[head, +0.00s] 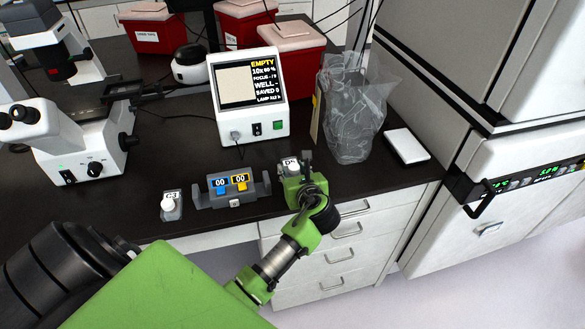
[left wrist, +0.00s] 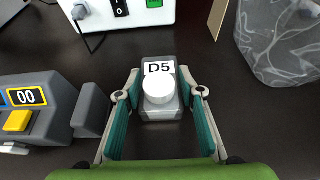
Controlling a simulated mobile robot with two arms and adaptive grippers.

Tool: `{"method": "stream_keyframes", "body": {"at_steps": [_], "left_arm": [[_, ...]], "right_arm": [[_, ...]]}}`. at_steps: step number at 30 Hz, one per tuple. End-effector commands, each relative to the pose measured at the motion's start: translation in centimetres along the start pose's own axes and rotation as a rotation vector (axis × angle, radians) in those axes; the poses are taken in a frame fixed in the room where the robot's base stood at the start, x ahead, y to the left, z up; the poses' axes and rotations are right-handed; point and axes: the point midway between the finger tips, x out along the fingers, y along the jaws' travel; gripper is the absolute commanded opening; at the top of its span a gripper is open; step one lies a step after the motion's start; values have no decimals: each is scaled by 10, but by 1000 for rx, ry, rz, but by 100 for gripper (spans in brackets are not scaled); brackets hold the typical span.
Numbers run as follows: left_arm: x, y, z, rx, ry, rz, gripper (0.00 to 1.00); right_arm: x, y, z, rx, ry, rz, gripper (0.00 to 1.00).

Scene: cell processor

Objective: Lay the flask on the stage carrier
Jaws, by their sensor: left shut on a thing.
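A small clear flask with a white cap and a D5 label (left wrist: 158,88) is between the teal-padded fingers of my left gripper (left wrist: 160,115). In the head view this flask (head: 289,165) is at the front of the black bench, and my left gripper (head: 303,180) is shut on it, partly covering it. I cannot tell whether the flask touches the bench. A second capped flask, labelled G3 (head: 171,206), is on the bench further left. The white microscope (head: 75,140) is at the left; its dark stage area (head: 122,90) shows, but I cannot make out a carrier clearly. My right gripper is out of view.
A grey counter with two 00 displays (head: 233,188) sits between the flasks. Behind it stands a white monitor unit (head: 248,125). A clear bag (head: 350,120) and a white pad (head: 407,146) are to the right. Red bins (head: 280,50) stand at the back.

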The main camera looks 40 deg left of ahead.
Motion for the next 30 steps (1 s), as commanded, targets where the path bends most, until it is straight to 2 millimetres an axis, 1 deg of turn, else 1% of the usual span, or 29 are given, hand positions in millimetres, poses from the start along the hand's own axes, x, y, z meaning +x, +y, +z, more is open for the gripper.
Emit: {"method": "stream_keyframes", "body": {"at_steps": [10,11,12,13,24,26,30], "left_arm": [[1,0,-3,0,0,0,0],[1,0,-3,0,0,0,40],[1,0,-3,0,0,0,51],[1,0,-3,0,0,0,52],[0,0,0,-2,-1,-1,52],[-5,-1,-1,-1,0,-2,52],[-28,-1,-2,-3,2,-4,52]], "right_arm": [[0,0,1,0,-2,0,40],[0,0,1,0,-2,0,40],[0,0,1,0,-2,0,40],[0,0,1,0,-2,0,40],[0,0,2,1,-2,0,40],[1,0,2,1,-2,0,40],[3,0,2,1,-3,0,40]]}}
